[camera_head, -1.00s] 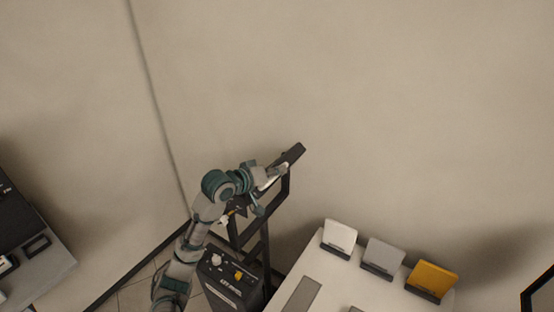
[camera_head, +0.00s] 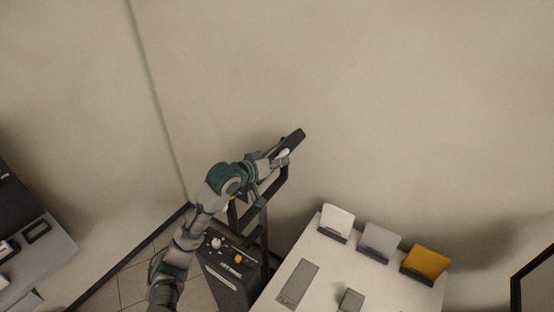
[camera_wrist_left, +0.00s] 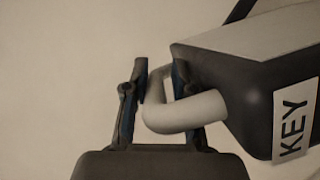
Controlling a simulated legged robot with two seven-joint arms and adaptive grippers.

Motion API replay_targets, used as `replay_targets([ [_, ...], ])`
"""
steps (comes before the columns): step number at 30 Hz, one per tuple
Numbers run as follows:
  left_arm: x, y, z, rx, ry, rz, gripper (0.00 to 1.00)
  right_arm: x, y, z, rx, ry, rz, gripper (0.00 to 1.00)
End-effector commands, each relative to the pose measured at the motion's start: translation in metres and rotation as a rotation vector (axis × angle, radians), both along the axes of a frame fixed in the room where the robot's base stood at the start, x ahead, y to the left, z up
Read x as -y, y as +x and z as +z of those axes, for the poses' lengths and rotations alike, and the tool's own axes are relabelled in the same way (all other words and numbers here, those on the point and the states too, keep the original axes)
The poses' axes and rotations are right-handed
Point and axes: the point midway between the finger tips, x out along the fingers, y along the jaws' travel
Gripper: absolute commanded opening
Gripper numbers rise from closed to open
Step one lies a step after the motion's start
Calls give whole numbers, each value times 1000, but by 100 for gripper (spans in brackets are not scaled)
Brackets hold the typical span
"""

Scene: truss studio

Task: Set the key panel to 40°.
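The key panel (camera_head: 293,139) is a dark tilted slab on a black frame in the head view. Its dark housing (camera_wrist_left: 232,85) with a white KEY label (camera_wrist_left: 292,120) fills the right of the left wrist view. A pale bent handle (camera_wrist_left: 190,111) sticks out from it. It also shows beside the panel in the head view (camera_head: 283,155). My left gripper (camera_wrist_left: 157,75) has its fingers apart on either side of the handle's outer bend, with slim gaps visible. In the head view my left gripper (camera_head: 277,160) is at the panel's lower side. My right gripper is out of view.
A dark control box (camera_head: 228,272) with a white knob (camera_head: 217,243) and a yellow knob (camera_head: 238,258) stands below the panel. A white table (camera_head: 335,265) with white, grey and yellow upright plates is at right. A grey bench (camera_head: 55,255) is at left. The wall behind is bare.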

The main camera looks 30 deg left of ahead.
Motion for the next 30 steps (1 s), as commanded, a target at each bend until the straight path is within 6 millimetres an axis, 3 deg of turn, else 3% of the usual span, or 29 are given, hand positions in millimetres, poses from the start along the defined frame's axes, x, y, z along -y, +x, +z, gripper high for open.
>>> replay_targets([
  [13,0,-7,2,0,-1,-3,29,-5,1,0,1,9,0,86],
  [24,-22,-81,27,1,2,-2,29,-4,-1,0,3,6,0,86],
  [30,-29,-106,36,-2,-1,-1,29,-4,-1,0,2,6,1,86],
])
